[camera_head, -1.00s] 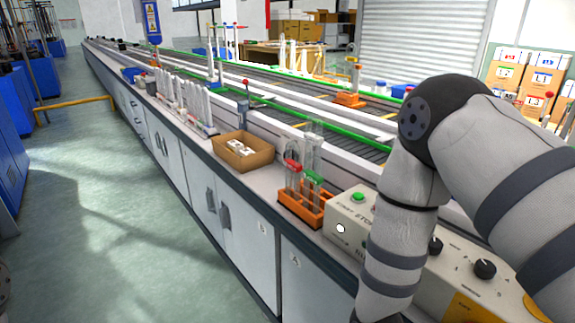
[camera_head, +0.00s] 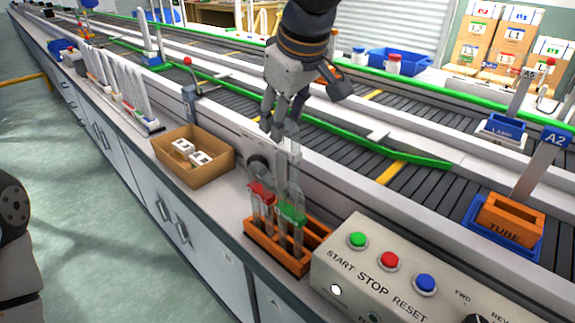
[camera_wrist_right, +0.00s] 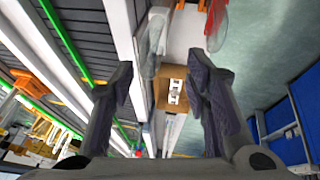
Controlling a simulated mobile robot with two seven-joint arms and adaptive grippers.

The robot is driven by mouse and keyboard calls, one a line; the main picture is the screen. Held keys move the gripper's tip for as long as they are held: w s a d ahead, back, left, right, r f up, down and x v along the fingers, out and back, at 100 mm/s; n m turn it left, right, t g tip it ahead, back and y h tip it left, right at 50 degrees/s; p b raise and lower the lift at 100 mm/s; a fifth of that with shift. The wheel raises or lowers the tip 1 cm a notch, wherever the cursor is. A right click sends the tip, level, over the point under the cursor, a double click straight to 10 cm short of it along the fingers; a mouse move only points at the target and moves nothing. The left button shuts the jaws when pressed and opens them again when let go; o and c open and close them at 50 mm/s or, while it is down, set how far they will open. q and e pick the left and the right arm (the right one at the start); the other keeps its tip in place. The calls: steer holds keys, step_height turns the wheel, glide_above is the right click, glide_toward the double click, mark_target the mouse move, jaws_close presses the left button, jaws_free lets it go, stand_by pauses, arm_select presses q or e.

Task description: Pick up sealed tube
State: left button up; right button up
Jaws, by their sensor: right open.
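An orange rack (camera_head: 266,249) stands on the bench beside the control box. In it stand two clear tubes, one with a red label (camera_head: 262,194) and one with a green label (camera_head: 291,214). Their upper ends are faint and partly overlap my fingers in the picture. My right gripper (camera_head: 275,127) is open, fingers pointing down, close to the tube tops. In the right wrist view, the open fingers (camera_wrist_right: 160,66) have nothing clearly between them. One clear tube (camera_wrist_right: 153,42) shows near the top of that view, another to its right. My left gripper is out of view.
The control box (camera_head: 375,265) with green, red and blue buttons stands right of the rack. A cardboard box (camera_head: 190,180) with white items is to the left. The conveyor (camera_head: 390,130) runs behind. An orange TUBE holder (camera_head: 510,217) sits at the right.

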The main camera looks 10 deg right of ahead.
mark_target(280, 145)
steer(key=x, duration=0.7)
steer(key=shift+f+b, duration=0.2)
steer(key=shift+b, duration=0.15)
steer(key=shift+r, duration=0.2)
steer(key=shift+c, duration=0.9)
jaws_close()
